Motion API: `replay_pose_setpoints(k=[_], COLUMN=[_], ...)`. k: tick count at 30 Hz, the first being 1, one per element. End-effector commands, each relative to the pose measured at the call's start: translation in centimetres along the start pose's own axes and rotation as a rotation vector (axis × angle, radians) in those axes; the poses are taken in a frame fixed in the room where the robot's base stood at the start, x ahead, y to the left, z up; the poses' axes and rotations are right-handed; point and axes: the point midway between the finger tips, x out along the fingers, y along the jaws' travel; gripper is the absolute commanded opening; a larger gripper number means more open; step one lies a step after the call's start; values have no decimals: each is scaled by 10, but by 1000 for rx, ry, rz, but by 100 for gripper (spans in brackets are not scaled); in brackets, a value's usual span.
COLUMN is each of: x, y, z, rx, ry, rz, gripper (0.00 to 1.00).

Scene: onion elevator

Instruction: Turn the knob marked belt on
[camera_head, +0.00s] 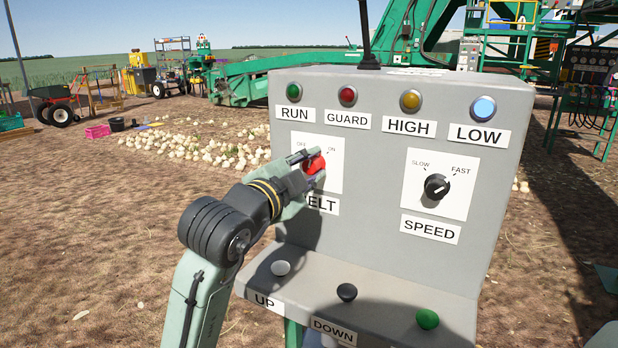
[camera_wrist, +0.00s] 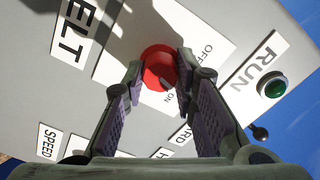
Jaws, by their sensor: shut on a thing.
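The red belt knob (camera_head: 315,165) sits on a white plate (camera_head: 335,150) marked OFF and ON, above a label ending in "ELT" (camera_head: 323,205). My gripper (camera_head: 308,160) reaches it from the left and is shut on it. In the wrist view the red knob (camera_wrist: 158,66) lies between the tips of my two fingers (camera_wrist: 160,78). A finger covers part of the plate, and the knob's pointer is not clear. The word ON shows beside the knob in the wrist view.
The grey panel (camera_head: 385,225) also bears a black SPEED knob (camera_head: 437,187) to the right. Lamps line its top, including a green RUN lamp (camera_head: 293,91). White, black and green buttons sit on the ledge below, near my arm. Onions (camera_head: 215,150) lie on the ground behind.

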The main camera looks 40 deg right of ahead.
Motion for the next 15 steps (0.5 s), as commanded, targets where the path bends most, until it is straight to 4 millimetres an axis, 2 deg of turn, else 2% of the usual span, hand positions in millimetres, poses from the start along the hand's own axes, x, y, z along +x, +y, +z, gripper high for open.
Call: replay_pose_setpoints(k=[6,15], x=[0,0], y=[3,3], z=[2,2], rx=[203,420], ry=[-1,-1], rz=[0,2], gripper=[0,0])
